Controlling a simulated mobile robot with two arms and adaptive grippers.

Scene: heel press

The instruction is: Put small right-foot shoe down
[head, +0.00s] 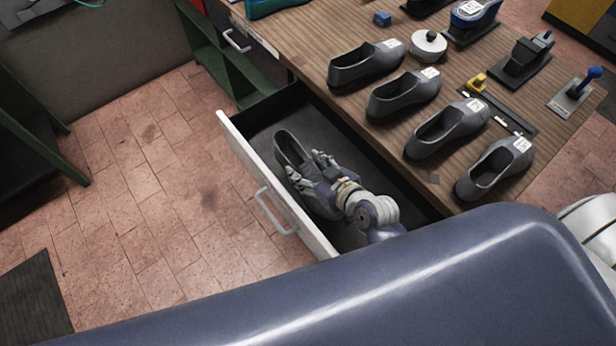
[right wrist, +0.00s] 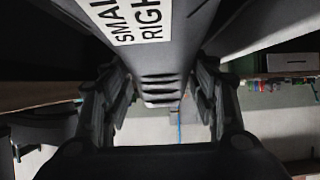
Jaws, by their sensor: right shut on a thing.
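The small right-foot shoe (head: 291,152) is dark grey and sits within the open drawer (head: 235,148), near its left end. In the right wrist view the shoe (right wrist: 160,60) carries a white label reading "SMALL RIGH", cut off at the frame edge. My right gripper (head: 307,168) reaches down into the drawer and is shut on the shoe, with a finger on either side of it. The right gripper (right wrist: 165,105) also shows in the right wrist view. I cannot tell whether the shoe touches the drawer floor. My left gripper is not in view.
Several grey shoes stand in a row on the wooden workbench (head: 310,50), the nearest at the front right (head: 494,168). A round white object (head: 428,45) and tools stand behind them. The drawer has bare floor around the shoe. A green shelf (head: 200,50) stands at left.

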